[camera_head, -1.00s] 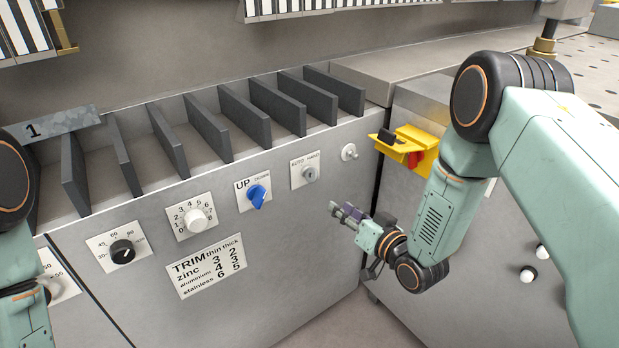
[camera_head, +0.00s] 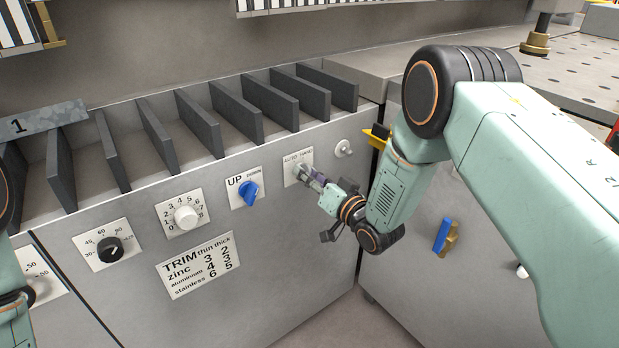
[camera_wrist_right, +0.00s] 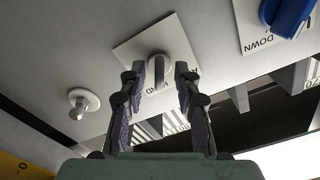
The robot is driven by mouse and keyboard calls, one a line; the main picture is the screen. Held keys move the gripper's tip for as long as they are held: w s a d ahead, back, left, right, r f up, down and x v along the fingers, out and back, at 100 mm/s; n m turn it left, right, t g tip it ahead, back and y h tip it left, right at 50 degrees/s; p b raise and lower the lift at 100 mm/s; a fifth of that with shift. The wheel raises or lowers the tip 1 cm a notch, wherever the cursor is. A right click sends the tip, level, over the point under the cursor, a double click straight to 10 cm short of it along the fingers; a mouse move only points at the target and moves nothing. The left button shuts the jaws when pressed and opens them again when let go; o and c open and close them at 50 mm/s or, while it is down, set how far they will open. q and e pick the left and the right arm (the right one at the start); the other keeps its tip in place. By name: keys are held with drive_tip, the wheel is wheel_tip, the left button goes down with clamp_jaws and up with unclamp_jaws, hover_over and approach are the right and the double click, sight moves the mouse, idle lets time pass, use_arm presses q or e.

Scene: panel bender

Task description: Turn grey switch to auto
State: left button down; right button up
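The grey switch (camera_wrist_right: 162,62) sits on a white plate marked AUTO and HAND on the cabinet front; the plate (camera_head: 291,177) also shows in the head view. My right gripper (camera_wrist_right: 159,80) is open. In the wrist view its two fingertips stand on either side of the switch, with a gap showing around it; whether they touch it I cannot tell. In the head view my right gripper (camera_head: 310,176) reaches the switch from the lower right and partly covers it. Which way the switch points is unclear. Only part of my left arm shows at the left edge; its gripper is out of view.
A blue UP/DOWN switch (camera_head: 249,194) is left of the grey one, with a white dial (camera_head: 185,217) and black dial (camera_head: 109,250) beyond. A small metal knob (camera_head: 343,148) is at right. A yellow bracket (camera_head: 378,136) is partly hidden by my arm.

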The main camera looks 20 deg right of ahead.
drive_tip(key=shift+w, duration=0.15)
drive_tip(key=shift+a, duration=0.1)
drive_tip(key=shift+c, duration=0.6)
clamp_jaws()
drive_tip(key=n+p, duration=0.1)
drive_tip(key=n, duration=0.5)
drive_tip(key=n+p, duration=0.1)
drive_tip(key=n, duration=0.4)
drive_tip(key=shift+n, duration=0.4)
